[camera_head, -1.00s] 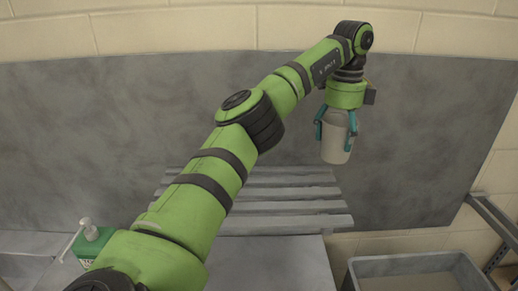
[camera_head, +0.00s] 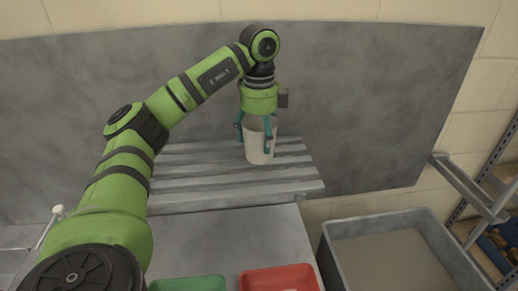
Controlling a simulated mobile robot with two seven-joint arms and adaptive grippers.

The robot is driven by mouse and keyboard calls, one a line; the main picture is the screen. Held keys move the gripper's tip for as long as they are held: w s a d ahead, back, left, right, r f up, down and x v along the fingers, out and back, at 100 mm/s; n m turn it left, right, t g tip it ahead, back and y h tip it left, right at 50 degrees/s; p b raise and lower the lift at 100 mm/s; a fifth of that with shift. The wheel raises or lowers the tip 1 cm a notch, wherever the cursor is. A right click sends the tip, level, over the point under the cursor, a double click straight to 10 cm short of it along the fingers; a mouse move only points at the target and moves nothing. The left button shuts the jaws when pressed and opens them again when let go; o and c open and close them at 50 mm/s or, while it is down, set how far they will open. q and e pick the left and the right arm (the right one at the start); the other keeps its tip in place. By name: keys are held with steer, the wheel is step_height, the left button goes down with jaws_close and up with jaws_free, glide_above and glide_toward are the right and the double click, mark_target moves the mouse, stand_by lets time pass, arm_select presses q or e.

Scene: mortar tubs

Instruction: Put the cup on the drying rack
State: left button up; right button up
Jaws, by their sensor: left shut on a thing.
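The cup (camera_head: 260,151) is pale beige and upright. My left gripper (camera_head: 256,130) points down from above with its teal fingers on either side of the cup's upper part, shut on it. The drying rack (camera_head: 217,181) is a grey slatted shelf against the grey wall panel. The cup shows in front of the rack's right half, over its slats. I cannot tell whether its base touches them. My right gripper is not in view.
A large grey tub (camera_head: 334,262) stands on the right, lower than the counter. A red tray (camera_head: 281,279) and a green tray (camera_head: 188,284) are at the bottom edge. The grey counter (camera_head: 235,236) between rack and trays is clear. Metal shelving (camera_head: 470,192) stands at far right.

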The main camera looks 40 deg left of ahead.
mark_target(259, 150)
arm_select(q)
step_height(259, 150, down, 2)
steer(key=shift+d, duration=0.1)
step_height(259, 150, down, 2)
steer(key=shift+w+f, duration=0.1)
steer(key=shift+w, duration=0.05)
steer(key=shift+f, duration=0.15)
steer(key=o, duration=1.6)
steer(key=shift+r, duration=6.25)
